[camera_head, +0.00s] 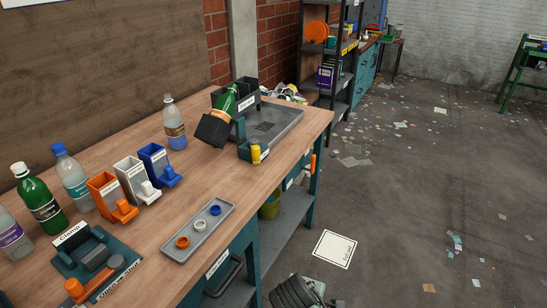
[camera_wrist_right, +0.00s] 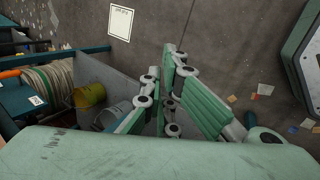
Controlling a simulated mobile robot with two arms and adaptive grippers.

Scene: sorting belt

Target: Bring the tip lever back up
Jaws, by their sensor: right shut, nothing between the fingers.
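The tip lever (camera_head: 256,154) is a short yellow handle at the front of the tipping station, low beside its label. My right gripper (camera_wrist_right: 175,55) is shut and empty in the right wrist view, over the floor beside the bench and away from the lever. Part of what looks like my right gripper shows at the bottom of the head view (camera_head: 295,292). My left gripper is not in view.
The station's grey tray (camera_head: 283,125) extends to the right. A clear bottle (camera_head: 174,122) stands to its left. Orange, white and blue holders (camera_head: 133,180), a small tray with rings (camera_head: 185,252) and a clamp (camera_head: 93,252) occupy the nearer bench. A yellow bucket (camera_wrist_right: 90,95) sits below.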

